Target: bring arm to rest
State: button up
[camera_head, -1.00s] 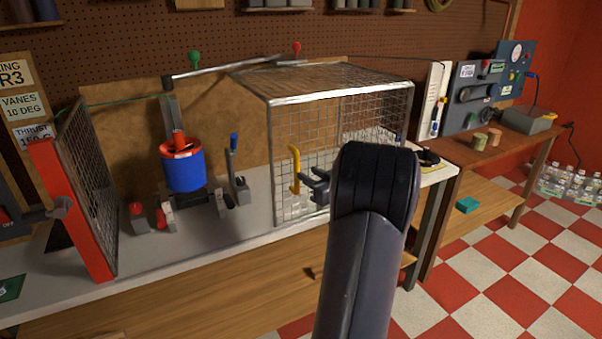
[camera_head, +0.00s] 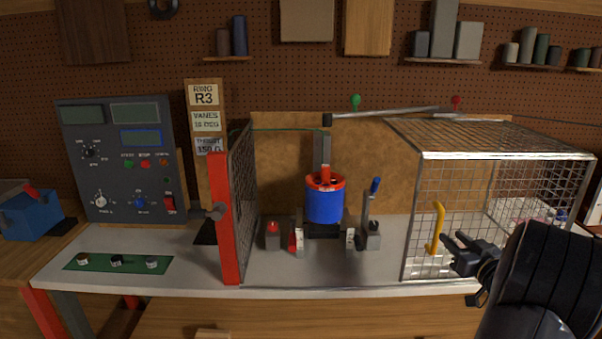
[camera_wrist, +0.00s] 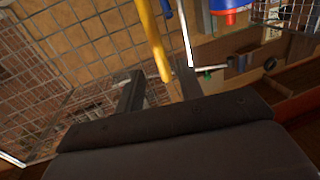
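My gripper (camera_head: 450,252) is at the right in the head view, in front of the mesh cage. Its two dark fingers are apart, with nothing clamped between them. The yellow handle (camera_head: 437,228) on the cage front is just left of the fingertips. In the wrist view the yellow handle (camera_wrist: 152,40) runs down toward the gap between the fingers (camera_wrist: 158,90). I cannot tell whether they touch it. My dark arm fills the lower right corner of the head view and hides part of the cage.
The mesh cage (camera_head: 422,156) stands right of the blue ducted rotor (camera_head: 323,205). A red-framed mesh panel (camera_head: 229,220) stands left of it. A lever with a blue grip (camera_head: 375,186) is between rotor and cage. A control panel (camera_head: 115,160) and green plate (camera_head: 118,263) are at left.

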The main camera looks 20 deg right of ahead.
aim_at(437, 226)
jog(key=w, duration=0.2)
jog(key=w+p, duration=0.1)
jog(key=w, duration=0.4)
jog(key=shift+d, duration=0.25)
jog(key=shift+w+a, duration=0.15)
jog(key=shift+w, duration=0.1)
jog(key=shift+a, duration=0.2)
jog(key=shift+a, duration=0.1)
